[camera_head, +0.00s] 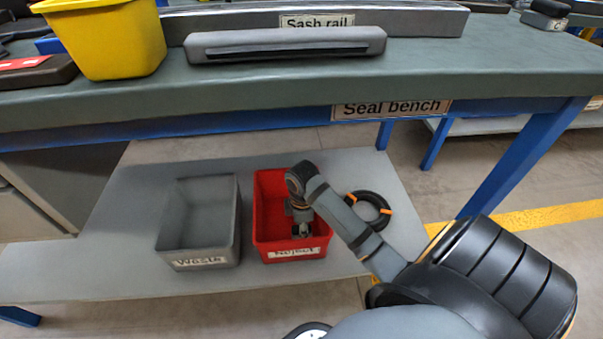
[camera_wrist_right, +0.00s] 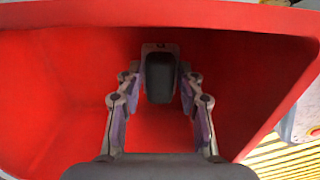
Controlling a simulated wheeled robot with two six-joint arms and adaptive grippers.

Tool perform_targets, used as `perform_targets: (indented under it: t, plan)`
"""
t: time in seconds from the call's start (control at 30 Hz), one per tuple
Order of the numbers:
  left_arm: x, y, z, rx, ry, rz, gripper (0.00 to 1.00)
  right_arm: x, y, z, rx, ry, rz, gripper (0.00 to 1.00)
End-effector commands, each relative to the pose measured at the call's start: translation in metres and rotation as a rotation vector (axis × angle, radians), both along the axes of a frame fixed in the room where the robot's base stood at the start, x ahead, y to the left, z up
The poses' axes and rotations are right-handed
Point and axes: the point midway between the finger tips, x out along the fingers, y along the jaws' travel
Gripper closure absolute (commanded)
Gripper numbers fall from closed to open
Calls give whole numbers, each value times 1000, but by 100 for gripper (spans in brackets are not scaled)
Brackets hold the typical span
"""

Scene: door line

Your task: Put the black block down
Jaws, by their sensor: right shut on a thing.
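My right gripper (camera_head: 301,226) reaches down inside the red bin (camera_head: 262,205), which stands on the lower shelf under the bench. In the right wrist view the two fingers of my right gripper (camera_wrist_right: 160,92) are shut on a black block (camera_wrist_right: 160,76). The red walls of the bin (camera_wrist_right: 60,75) surround the gripper and block there. I cannot tell whether the block touches the bin's floor. The block is not clearly visible in the head view. My left gripper is out of view.
A grey bin labelled Waste (camera_head: 200,262) stands left of the red bin. A black coil with orange ties (camera_head: 386,212) lies to the right on the shelf (camera_head: 120,245). Above is the Seal bench (camera_head: 480,85) with a yellow bin (camera_head: 108,40) and a grey bar (camera_head: 290,35).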

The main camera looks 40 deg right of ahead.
Motion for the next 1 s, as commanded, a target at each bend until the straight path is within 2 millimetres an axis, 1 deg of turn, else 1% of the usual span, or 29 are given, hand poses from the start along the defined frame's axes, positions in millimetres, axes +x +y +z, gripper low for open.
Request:
perform_targets:
  t: [0.07,0.2,0.23,0.37,0.57,0.6,0.73,0.77,1.0]
  plan:
    - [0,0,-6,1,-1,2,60,0,0,-9,0,0,0,100]
    - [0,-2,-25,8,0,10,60,0,0,-35,1,1,0,100]
    - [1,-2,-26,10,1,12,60,0,0,-38,1,1,0,100]
    - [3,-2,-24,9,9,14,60,0,0,-35,0,0,1,100]
    - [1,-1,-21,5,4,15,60,0,0,-36,1,1,0,100]
    - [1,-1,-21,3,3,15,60,0,0,-37,1,1,1,60]
    - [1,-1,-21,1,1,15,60,0,0,-37,0,0,0,43]
    - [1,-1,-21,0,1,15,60,0,0,-37,0,0,0,40]
    - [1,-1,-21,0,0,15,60,0,0,-37,0,0,0,40]
